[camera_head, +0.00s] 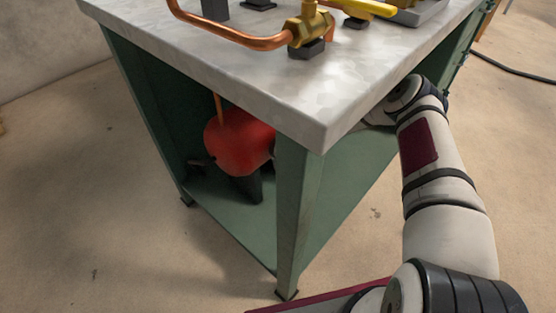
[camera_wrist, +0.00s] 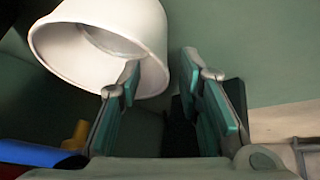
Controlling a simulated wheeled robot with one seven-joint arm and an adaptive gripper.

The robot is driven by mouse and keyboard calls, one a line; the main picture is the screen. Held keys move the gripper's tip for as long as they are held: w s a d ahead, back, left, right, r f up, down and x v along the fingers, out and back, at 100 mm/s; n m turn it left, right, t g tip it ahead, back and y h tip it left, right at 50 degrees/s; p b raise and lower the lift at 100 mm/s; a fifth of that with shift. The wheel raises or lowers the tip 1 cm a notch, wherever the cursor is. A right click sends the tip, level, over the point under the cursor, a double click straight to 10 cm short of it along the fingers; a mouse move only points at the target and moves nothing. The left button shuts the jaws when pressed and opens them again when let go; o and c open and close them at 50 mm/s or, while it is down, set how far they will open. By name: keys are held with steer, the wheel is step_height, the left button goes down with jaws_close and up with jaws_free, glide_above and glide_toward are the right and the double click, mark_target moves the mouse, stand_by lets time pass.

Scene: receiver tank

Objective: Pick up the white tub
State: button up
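The white tub (camera_wrist: 105,40) shows at the upper left of the wrist view, tilted, with its round open mouth facing the camera. My gripper (camera_wrist: 163,75) is open, with its two teal-padded fingers apart. The left fingertip overlaps the tub's mouth near the right rim, and the right finger is just outside the tub's right side. The tub's right wall appears between the fingertips; I cannot tell whether either finger touches it. In the head view the tub and gripper are hidden under the bench top, where my arm reaches in from the right.
The grey bench top (camera_head: 250,65) overhangs a green lower shelf (camera_head: 232,222) and legs. A red round tank (camera_head: 238,142) stands on the shelf. A copper pipe (camera_head: 235,36) with a brass valve (camera_head: 309,24) lies on top. A blue object (camera_wrist: 35,153) is at the wrist view's lower left.

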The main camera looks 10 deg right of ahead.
steer(key=shift+c, duration=0.4)
steer(key=shift+a, duration=0.1)
jaws_close()
